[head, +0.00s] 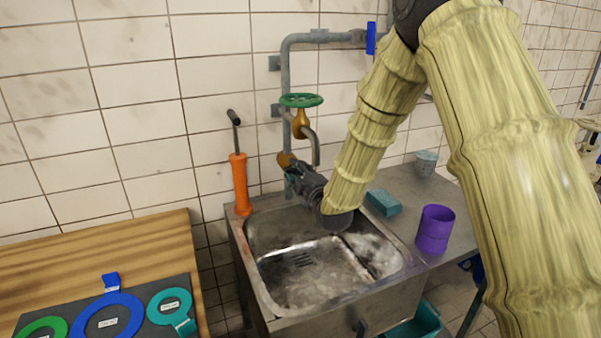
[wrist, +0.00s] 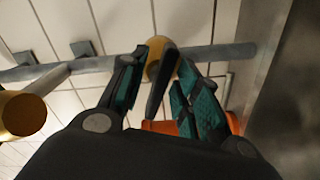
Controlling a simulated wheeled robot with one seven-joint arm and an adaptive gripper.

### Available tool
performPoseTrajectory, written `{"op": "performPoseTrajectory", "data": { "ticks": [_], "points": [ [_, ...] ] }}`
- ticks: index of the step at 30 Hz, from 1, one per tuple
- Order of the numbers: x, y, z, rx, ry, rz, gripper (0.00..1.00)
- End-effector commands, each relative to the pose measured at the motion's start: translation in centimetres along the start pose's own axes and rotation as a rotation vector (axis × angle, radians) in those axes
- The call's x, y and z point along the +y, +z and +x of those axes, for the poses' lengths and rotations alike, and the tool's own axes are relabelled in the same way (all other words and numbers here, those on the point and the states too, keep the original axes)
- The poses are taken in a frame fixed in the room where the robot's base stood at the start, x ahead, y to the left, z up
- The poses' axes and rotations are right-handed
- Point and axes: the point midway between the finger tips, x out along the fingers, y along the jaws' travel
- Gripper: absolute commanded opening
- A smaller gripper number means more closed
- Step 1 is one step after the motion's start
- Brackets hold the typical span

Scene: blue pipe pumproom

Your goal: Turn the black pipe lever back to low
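The black lever (wrist: 157,94) shows in the wrist view, running down from a brass valve body (wrist: 166,60) on a grey pipe (wrist: 210,55). My gripper (wrist: 162,68) is open, with one finger on each side of the lever. A gap shows between the lever and the left finger; the right finger is closer, and I cannot tell if it touches. In the head view my gripper (head: 290,165) is at the pipe above the back of the sink, beside the brass valve body (head: 285,160). The lever is hidden there.
A green handwheel (head: 301,100) and tap sit just above my gripper. An orange cylinder (head: 240,185) with a black handle stands to the left. The sink (head: 300,265) is below; a teal sponge (head: 383,202) and purple cup (head: 435,229) are on its right.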

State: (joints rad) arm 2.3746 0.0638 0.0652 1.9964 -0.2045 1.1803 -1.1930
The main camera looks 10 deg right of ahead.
Motion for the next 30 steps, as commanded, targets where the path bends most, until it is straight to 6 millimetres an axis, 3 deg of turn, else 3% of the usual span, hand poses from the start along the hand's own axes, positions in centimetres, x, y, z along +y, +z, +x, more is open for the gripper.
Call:
{"op": "performPoseTrajectory", "data": {
  "ticks": [3,9,12,20,30],
  "points": [
    [0.01,0.01,-0.02,0.000,0.000,0.000,0.32],
    [0.02,0.02,-0.03,0.000,0.000,0.000,0.00],
    [0.36,0.84,-0.22,-0.001,0.001,0.001,0.00],
    [0.12,0.40,-0.13,-0.005,0.002,0.039,0.00],
    [-0.02,0.25,-0.05,-0.003,0.003,0.263,0.00]
  ]
}}
